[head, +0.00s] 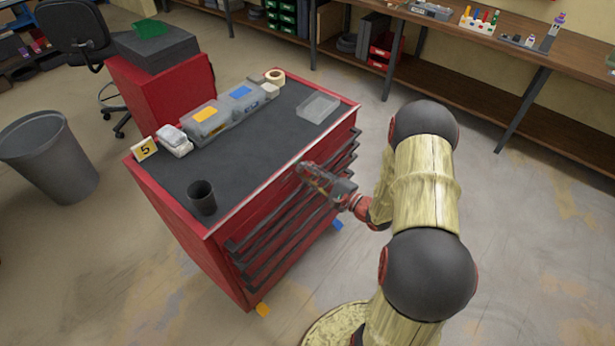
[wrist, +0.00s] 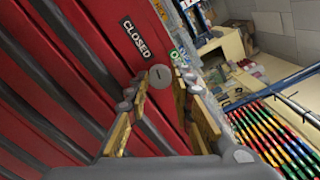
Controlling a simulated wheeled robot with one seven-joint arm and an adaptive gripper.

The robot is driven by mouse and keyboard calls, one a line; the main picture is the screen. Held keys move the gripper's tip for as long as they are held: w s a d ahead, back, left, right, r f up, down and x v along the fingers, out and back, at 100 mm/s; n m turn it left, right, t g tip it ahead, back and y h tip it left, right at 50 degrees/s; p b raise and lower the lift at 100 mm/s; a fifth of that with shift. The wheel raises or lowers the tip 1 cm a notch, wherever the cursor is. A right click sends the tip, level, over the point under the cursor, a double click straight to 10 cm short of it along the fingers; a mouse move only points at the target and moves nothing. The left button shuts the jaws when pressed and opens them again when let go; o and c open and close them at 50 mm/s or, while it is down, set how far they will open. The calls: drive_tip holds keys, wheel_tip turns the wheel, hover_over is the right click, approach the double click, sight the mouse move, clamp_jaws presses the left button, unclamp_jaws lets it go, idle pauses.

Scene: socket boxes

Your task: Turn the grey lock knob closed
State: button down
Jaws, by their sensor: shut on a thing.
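The grey lock knob (wrist: 160,77) is a small round knob on the red cabinet front, with a short dark mark on its face. A black label reading CLOSED (wrist: 136,38) sits above and left of it in the wrist view. A small green label (wrist: 177,56) shows right of the knob; its text is unclear. My gripper (wrist: 158,88) has a finger on each side of the knob and is shut on it. In the head view my gripper (head: 318,179) is at the upper front of the red drawer cabinet (head: 226,258); the knob is hidden there.
The cabinet's dark top (head: 252,140) holds a dark cup (head: 202,198), clear organiser boxes (head: 208,121), a clear tray (head: 318,107) and a number 5 card (head: 145,149). Drawer handles run along the front beside my gripper. A workbench (head: 480,60) stands behind.

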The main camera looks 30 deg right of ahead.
drive_tip(key=shift+f+n+b, duration=0.1)
drive_tip(key=shift+n+b, duration=0.8)
drive_tip(key=shift+n, duration=0.4)
drive_tip(key=c, duration=1.5)
unclamp_jaws()
drive_tip(key=shift+c, duration=0.2)
drive_tip(key=v, duration=0.8)
